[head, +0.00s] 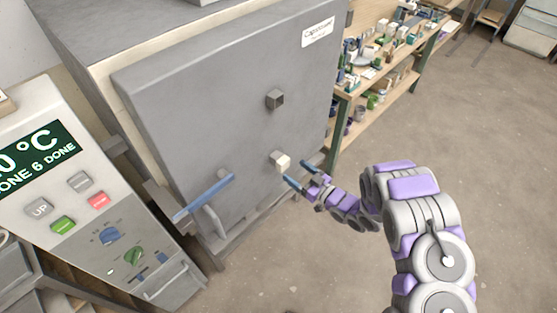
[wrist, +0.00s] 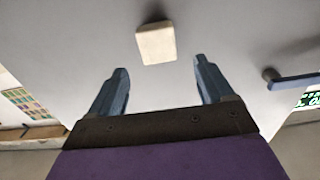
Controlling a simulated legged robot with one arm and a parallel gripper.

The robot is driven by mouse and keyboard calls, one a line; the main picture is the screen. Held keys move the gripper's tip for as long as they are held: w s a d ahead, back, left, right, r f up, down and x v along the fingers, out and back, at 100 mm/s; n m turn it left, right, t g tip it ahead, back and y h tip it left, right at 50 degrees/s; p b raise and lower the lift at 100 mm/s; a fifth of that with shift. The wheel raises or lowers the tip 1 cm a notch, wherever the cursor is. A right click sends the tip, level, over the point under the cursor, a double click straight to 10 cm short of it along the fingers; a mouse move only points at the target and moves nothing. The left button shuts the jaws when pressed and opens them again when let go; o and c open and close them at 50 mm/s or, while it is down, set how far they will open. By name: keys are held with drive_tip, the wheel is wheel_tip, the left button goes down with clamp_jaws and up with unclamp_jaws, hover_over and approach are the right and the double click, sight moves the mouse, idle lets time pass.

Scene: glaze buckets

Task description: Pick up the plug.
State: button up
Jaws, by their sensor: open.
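The plug (head: 281,161) is a small cream-white block on the front of the grey kiln door (head: 200,100). In the wrist view the plug (wrist: 156,43) sits ahead of my fingers, a little left of the middle between them. My gripper (head: 297,174) is open at the door, just below and right of the plug in the head view. Its two blue fingers also show in the wrist view (wrist: 160,80), spread apart with nothing between them. The plug looks clear of both fingers.
A dark square peephole (head: 275,99) is above the plug. A blue-handled latch (head: 204,198) sticks out at the door's lower left. A control panel (head: 75,190) stands at the left. Shelves (head: 385,70) with small pots stand behind right. The floor (head: 500,150) at right is clear.

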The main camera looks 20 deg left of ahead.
sight(286, 163)
drive_tip(key=x, duration=0.3)
drive_tip(key=shift+s+a+f, duration=0.15)
drive_tip(key=shift+a, duration=0.15)
drive_tip(key=shift+w+a+r, duration=0.15)
drive_tip(key=shift+w+r, duration=0.15)
drive_tip(key=shift+w, duration=0.1)
drive_tip(key=b+x, duration=0.1)
drive_tip(key=x, duration=0.2)
drive_tip(key=shift+w+a, duration=0.1)
drive_tip(key=shift+a, duration=0.6)
drive_tip(key=shift+c, duration=0.4)
drive_tip(key=shift+d+r, duration=0.15)
drive_tip(key=shift+d, duration=0.55)
drive_tip(key=c, duration=0.6)
drive_tip(key=shift+a, duration=0.15)
drive_tip(key=c, duration=0.3)
drive_tip(key=shift+a, duration=0.2)
drive_tip(key=shift+c, duration=0.6)
